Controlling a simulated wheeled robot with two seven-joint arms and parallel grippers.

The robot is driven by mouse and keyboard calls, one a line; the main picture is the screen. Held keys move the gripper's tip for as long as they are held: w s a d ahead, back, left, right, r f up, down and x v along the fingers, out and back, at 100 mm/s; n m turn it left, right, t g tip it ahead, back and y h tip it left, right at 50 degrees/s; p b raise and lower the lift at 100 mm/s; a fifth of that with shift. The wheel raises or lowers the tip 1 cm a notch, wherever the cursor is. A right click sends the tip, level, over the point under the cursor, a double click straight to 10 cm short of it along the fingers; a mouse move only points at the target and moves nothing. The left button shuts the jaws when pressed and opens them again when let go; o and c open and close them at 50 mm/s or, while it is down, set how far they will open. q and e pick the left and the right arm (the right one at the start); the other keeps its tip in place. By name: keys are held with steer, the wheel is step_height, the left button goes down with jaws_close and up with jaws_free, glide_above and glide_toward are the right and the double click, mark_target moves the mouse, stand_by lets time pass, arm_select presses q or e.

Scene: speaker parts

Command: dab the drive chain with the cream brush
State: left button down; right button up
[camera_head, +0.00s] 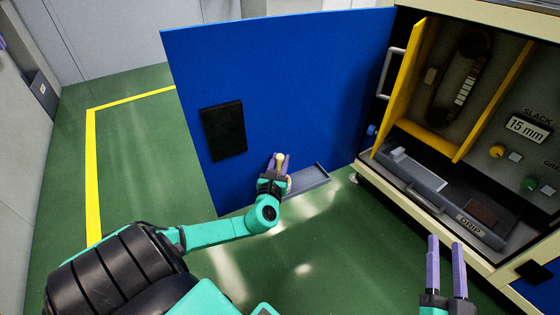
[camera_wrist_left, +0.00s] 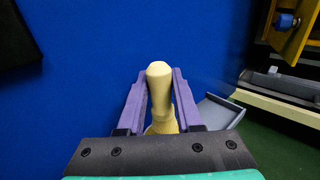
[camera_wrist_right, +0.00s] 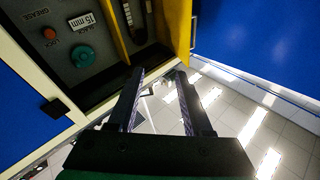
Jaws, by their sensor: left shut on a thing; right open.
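The drive chain (camera_head: 464,84) runs around a tall loop inside the open cabinet, beside a yellow guard door; part of it shows in the right wrist view (camera_wrist_right: 140,18). My left gripper (camera_head: 279,157) is shut on the cream brush (camera_wrist_left: 159,85), in front of the blue door and left of the cabinet. The brush's cream handle stands up between the purple fingers; its lower end is mostly hidden. My right gripper (camera_head: 446,242) is open and empty, in front of the cabinet's lower right.
The blue door (camera_head: 290,70) stands open, with a black panel (camera_head: 223,130) and a small grey tray (camera_head: 308,180). The yellow guard (camera_head: 402,85) stands open. A grey drip tray (camera_head: 425,180), yellow, green and red controls and a "15 mm" slack display (camera_head: 528,128) are in the cabinet.

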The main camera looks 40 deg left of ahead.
mark_target(280, 155)
arm_select(q)
steer(key=shift+r, duration=0.35)
steer(key=shift+r+p, duration=0.2)
steer(key=shift+p, duration=0.3)
steer(key=shift+r+p, duration=0.35)
steer(key=shift+r, duration=0.15)
steer(key=shift+r+p, duration=0.65)
steer(key=shift+p, duration=0.15)
steer(key=shift+r+p, duration=0.3)
steer(key=shift+r, duration=0.2)
arm_select(e)
steer(key=s+f+g, duration=0.3)
steer(key=s+f, duration=0.3)
steer(key=f, duration=0.2)
steer(key=s+a+f+g+h, duration=0.1)
steer(key=s+f+g, duration=0.3)
steer(key=f, duration=0.5)
steer(key=shift+s+a+m, duration=0.15)
steer(key=shift+s+m, duration=0.15)
steer(key=shift+s, duration=0.6)
